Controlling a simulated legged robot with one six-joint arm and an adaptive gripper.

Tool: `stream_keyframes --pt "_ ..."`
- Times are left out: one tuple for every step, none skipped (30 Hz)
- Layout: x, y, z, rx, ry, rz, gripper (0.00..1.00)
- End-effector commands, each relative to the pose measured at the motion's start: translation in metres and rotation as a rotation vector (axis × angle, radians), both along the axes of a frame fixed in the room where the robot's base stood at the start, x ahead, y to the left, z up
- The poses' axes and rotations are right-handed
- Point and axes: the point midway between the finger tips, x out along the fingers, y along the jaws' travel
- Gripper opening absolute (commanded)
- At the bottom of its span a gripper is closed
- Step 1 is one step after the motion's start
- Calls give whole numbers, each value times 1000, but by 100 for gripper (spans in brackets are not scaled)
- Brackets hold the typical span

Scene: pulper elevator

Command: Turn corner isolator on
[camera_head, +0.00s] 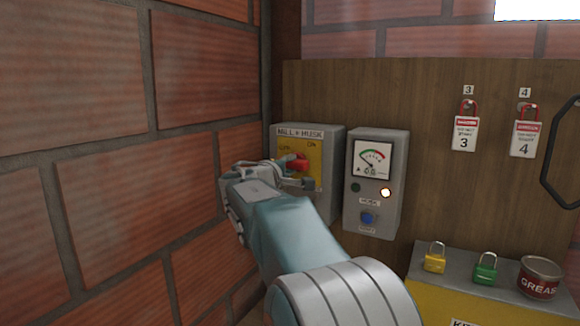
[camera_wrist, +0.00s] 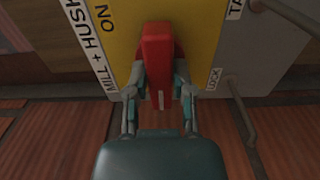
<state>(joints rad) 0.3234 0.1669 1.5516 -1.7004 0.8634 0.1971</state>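The corner isolator (camera_head: 334,150) is a grey box with a yellow plate marked MILL + HUSK, OFF and ON, on the wooden board near the brick corner. Its red handle (camera_head: 299,162) is partly hidden by my gripper in the head view. In the wrist view the red handle (camera_wrist: 157,60) lies along the picture's upright direction, with ON to its upper left; OFF is not visible there. My gripper (camera_wrist: 160,85) has a finger on each side of the handle, apparently closed against it. The gripper (camera_head: 282,175) reaches the plate from the lower left.
A grey meter box (camera_head: 373,200) with a lit lamp (camera_head: 386,192) and blue button stands just right. Red tagged padlocks (camera_head: 467,130) hang farther right. Yellow (camera_head: 435,262) and green (camera_head: 485,268) padlocks and a grease tin (camera_head: 539,277) sit below. A brick wall (camera_head: 100,190) is close at left.

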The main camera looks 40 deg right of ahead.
Motion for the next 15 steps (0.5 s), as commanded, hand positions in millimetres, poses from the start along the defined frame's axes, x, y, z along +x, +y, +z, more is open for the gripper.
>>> stream_keyframes --pt "0 -1 -2 1 3 -2 0" --pt "0 -1 -2 2 2 -2 0" --pt "0 -1 -2 3 1 -2 0" --pt "0 -1 -2 4 -1 -2 0" --pt "0 -1 -2 5 -3 -2 0" --pt "0 -1 -2 7 -8 -3 0" --pt "0 -1 -2 9 -14 -3 0" --pt "0 -1 -2 13 -21 -3 0" --pt "0 -2 -2 18 -32 -3 0" --pt "0 -2 -2 22 -42 -3 0" --pt "0 -2 -2 27 -54 -3 0" --pt "0 -2 -3 34 -71 -3 0" --pt "0 -2 -3 41 -88 -3 0" --pt "0 -2 -3 47 -104 -4 0" --pt "0 -2 -3 59 -129 -4 0"
